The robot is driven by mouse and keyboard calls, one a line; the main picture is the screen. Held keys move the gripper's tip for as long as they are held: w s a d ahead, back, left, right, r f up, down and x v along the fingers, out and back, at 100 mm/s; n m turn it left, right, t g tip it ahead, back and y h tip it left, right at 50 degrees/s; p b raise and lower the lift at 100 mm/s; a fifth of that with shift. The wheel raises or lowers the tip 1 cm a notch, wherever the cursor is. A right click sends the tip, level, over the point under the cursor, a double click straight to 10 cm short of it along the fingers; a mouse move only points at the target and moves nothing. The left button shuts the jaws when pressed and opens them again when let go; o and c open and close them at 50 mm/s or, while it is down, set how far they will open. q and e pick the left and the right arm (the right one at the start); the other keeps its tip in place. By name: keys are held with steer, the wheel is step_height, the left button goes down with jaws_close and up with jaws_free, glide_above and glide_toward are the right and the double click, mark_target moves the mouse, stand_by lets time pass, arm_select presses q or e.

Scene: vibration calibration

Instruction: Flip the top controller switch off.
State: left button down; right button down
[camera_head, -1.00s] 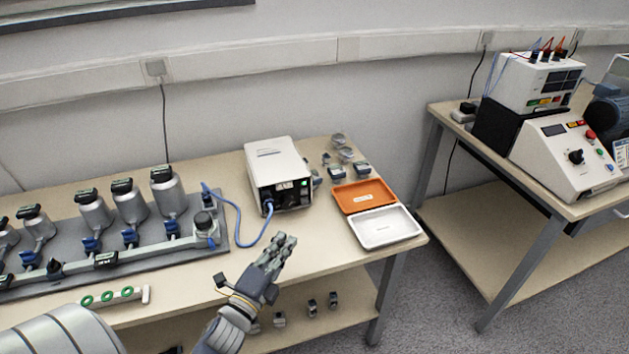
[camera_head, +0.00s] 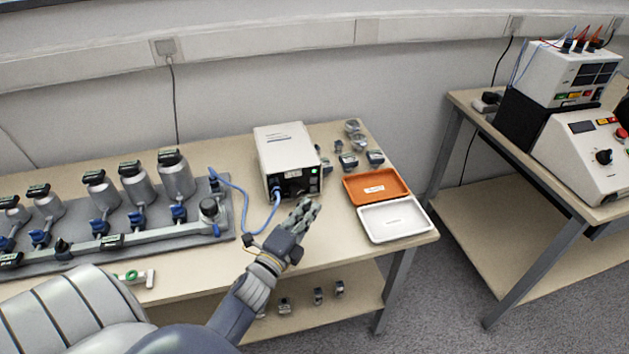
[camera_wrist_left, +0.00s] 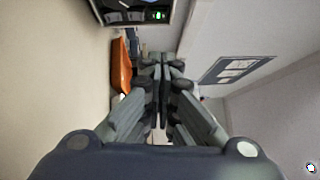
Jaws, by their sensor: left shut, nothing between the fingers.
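The controller is a white box (camera_head: 284,148) with a dark front panel, standing on the left bench. A small green light (camera_head: 314,171) shows on its front, with a blue cable plugged in at lower left. In the left wrist view the panel with its lit green display (camera_wrist_left: 158,15) is at the top edge. The switch itself is too small to make out. My left gripper (camera_head: 308,206) is shut and empty, just in front of and below the panel, apart from it as far as I can tell. It also shows in the left wrist view (camera_wrist_left: 162,68).
An orange tray (camera_head: 348,188) and a white tray (camera_head: 367,233) lie right of the controller. Several small metal fittings (camera_head: 348,160) sit behind them. A manifold with several grey canisters (camera_head: 177,176) fills the bench's left. A second bench (camera_head: 470,100) with instruments stands at right.

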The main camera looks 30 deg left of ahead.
mark_target(314, 171)
arm_select(q)
steer(key=w, duration=0.6)
steer(key=shift+w+a+r+p, duration=0.1)
steer(key=shift+a+r+p, duration=0.2)
steer(key=shift+a+r, duration=0.05)
steer(key=shift+w+a+r, duration=0.1)
steer(key=shift+w+a, duration=0.6)
steer(key=shift+a, duration=0.3)
steer(key=shift+w+a, duration=0.35)
steer(key=shift+a, duration=0.15)
steer(key=shift+w+a+r+p, duration=0.25)
steer(key=shift+a+r+p, duration=0.1)
steer(key=shift+r, duration=0.25)
